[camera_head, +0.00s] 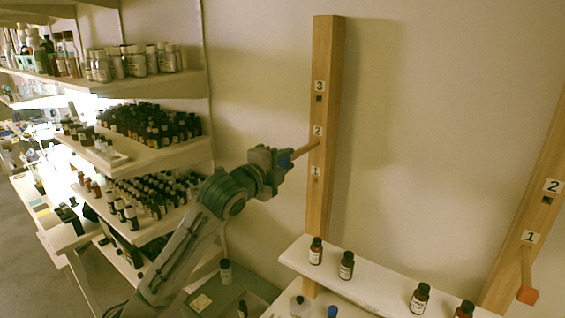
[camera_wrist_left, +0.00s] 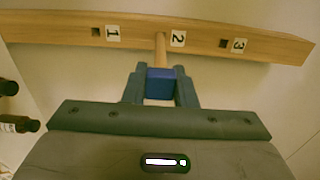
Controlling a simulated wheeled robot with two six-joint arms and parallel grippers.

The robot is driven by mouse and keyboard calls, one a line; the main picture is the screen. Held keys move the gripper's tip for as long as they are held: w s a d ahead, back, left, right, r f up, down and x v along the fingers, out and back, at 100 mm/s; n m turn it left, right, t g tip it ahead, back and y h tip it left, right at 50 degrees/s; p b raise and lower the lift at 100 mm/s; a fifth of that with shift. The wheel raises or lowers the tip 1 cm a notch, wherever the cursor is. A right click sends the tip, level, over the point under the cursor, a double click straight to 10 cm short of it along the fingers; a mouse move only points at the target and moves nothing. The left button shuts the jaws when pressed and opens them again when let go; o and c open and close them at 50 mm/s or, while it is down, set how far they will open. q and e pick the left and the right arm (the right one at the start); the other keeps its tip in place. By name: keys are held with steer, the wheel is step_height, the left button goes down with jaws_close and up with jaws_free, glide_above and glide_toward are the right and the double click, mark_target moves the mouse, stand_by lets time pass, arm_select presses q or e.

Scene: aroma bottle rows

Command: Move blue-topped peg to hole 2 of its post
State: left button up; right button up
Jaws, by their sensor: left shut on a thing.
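The blue-topped peg (camera_wrist_left: 160,84) is between the fingers of my left gripper (camera_wrist_left: 160,92), which is shut on its blue end. Its wooden shaft (camera_head: 306,149) points at the left wooden post (camera_head: 322,60). The shaft's far end meets the post face beside the label 2 (camera_wrist_left: 178,39) and covers the spot of hole 2. I cannot tell how deep it sits, or whether it is inside the hole. Holes 1 (camera_wrist_left: 95,32) and 3 (camera_wrist_left: 222,43) show as empty dark squares in the left wrist view. My right gripper is not in view.
A second post (camera_head: 540,170) at the right holds an orange-ended peg (camera_head: 527,292) near label 1. A white shelf (camera_head: 300,256) with dark bottles runs below the posts. Shelves crowded with bottles (camera_head: 150,125) stand at the left. The wall between the posts is bare.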

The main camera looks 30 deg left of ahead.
arm_select(q)
steer(key=shift+w, duration=0.95)
steer(key=o, duration=1.1)
steer(key=shift+c, duration=0.2)
steer(key=shift+s+f+b, duration=0.15)
steer(key=shift+s+b, duration=0.25)
steer(key=shift+s, duration=0.05)
steer(key=s+b, duration=0.1)
steer(key=s, duration=0.1)
steer(key=s+b, duration=0.2)
steer(key=s, duration=0.1)
steer(key=s+b, duration=0.1)
steer(key=s, duration=0.1)
steer(key=shift+s+a, duration=0.25)
steer(key=shift+a, duration=0.05)
steer(key=shift+s+a+b, duration=0.1)
steer(key=shift+s+b, duration=0.8)
steer(key=shift+s, duration=0.3)
